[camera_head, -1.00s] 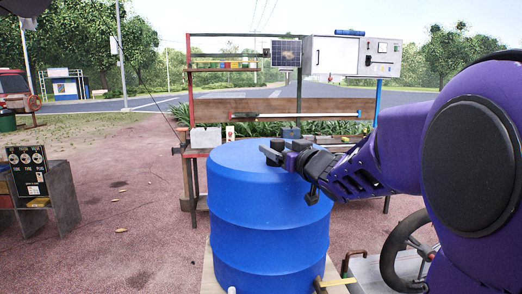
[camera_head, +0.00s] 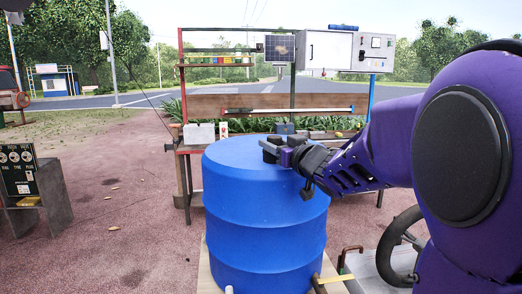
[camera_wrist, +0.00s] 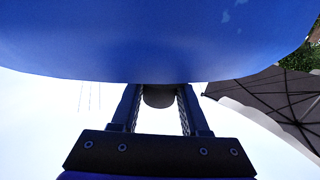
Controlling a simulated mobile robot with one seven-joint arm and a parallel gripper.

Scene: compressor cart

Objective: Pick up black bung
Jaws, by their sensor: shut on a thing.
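The black bung (camera_wrist: 158,97) shows as a dark round shape between the two finger pads in the wrist view. My gripper (camera_wrist: 158,100) is shut on it. The blue drum (camera_head: 265,215) stands upright in the head view, and its blue surface (camera_wrist: 160,45) fills the top of the wrist view. My gripper (camera_head: 270,148) is over the right part of the drum's top in the head view. The fingers hide the bung there. I cannot tell whether the bung touches the drum.
A workbench (camera_head: 265,103) with a white cabinet (camera_head: 325,51) and a solar panel (camera_head: 280,47) stands behind the drum. A gauge panel (camera_head: 18,168) on a grey stand is at the left. A wheel (camera_head: 400,245) is at the right.

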